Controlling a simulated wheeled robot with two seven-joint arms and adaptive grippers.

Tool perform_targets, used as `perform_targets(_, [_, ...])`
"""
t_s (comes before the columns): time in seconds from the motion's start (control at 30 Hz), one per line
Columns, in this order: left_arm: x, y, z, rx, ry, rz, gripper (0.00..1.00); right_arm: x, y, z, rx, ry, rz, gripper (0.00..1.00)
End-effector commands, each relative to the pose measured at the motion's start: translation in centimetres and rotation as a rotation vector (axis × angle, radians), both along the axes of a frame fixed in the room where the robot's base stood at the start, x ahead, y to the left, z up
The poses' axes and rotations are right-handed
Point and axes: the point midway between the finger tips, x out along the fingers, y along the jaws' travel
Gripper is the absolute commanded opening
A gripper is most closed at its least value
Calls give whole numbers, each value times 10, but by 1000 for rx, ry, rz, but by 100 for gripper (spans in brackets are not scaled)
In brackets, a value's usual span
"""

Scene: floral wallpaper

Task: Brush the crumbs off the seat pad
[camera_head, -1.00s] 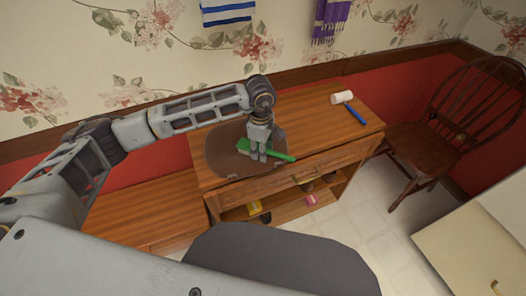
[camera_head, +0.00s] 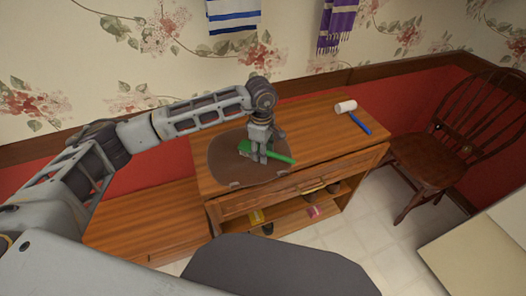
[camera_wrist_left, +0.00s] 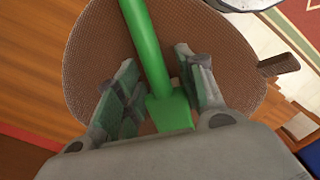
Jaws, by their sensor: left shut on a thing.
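The brown round seat pad (camera_head: 222,165) lies flat on the wooden table's left part. It fills much of the left wrist view (camera_wrist_left: 90,50). My left gripper (camera_head: 264,157) points down over the pad's right half, shut on a green brush (camera_head: 281,158). The brush handle points right and its head is at the left, low over the pad; whether it touches is unclear. In the left wrist view the green handle (camera_wrist_left: 146,42) runs between my two fingers. I cannot make out crumbs; part of the pad is hidden behind the gripper. My right gripper is not in view.
A white-headed mallet with a blue handle (camera_head: 359,123) lies on the table (camera_head: 320,135), right of the pad. A wooden chair (camera_head: 436,155) stands at the right. Shelves below hold small items. The table between pad and mallet is clear.

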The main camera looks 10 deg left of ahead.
Motion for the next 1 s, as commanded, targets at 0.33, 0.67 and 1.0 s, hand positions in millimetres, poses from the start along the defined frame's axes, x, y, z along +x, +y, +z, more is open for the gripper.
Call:
perform_targets(0.33, [0, 0, -3, 0, 1, 0, 20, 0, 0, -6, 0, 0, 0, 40])
perform_targets(0.67, [-6, -3, -4, 0, 2, -1, 20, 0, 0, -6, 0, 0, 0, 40])
perform_targets(1.0, [-21, -12, -3, 0, 2, 0, 20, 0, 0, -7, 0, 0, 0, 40])
